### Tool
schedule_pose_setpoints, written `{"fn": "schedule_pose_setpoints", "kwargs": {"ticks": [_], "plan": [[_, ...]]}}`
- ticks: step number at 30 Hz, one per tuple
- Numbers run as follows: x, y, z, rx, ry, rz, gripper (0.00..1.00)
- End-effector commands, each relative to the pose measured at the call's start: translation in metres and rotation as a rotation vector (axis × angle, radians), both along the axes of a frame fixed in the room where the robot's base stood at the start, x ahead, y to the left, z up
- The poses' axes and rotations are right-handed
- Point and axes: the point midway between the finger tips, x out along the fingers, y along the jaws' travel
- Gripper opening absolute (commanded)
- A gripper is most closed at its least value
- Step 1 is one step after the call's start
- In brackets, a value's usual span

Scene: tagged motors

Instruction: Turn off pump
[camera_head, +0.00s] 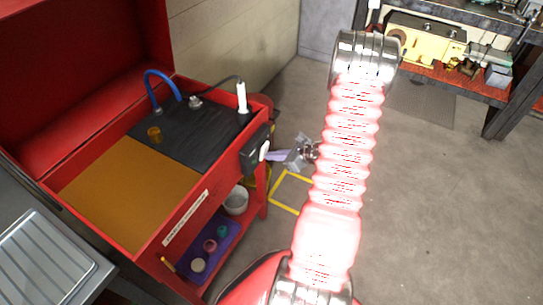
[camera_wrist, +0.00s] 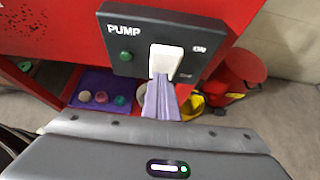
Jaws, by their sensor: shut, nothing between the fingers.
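The black pump switch box (camera_wrist: 135,62) is on the front of the red parts washer, with "PUMP" lettering, a green button at left and ON above a lower label. Its white switch (camera_wrist: 166,59) is at the box's middle right. The box also shows at the washer's right side in the head view (camera_head: 249,157). My gripper (camera_wrist: 161,82) is shut and empty, its lavender fingertips at the lower edge of the white switch; whether they touch is unclear. In the head view my gripper (camera_head: 272,156) points left at the box.
The red washer (camera_head: 190,215) has an open lid, a blue hose (camera_head: 162,78) and a white nozzle or brush (camera_head: 241,96). A shelf below holds a purple tray (camera_head: 218,243) and a white bucket (camera_head: 236,201). A workbench (camera_head: 460,75) stands at back right. Floor at right is clear.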

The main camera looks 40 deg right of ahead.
Motion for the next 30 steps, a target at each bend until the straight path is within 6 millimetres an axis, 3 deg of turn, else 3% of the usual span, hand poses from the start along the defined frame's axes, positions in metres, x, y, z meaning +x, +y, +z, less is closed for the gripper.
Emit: {"fn": "schedule_pose_setpoints", "kwargs": {"ticks": [30], "plan": [[0.004,-0.001,0.022,-0.003,-0.014,0.002,0.00]]}}
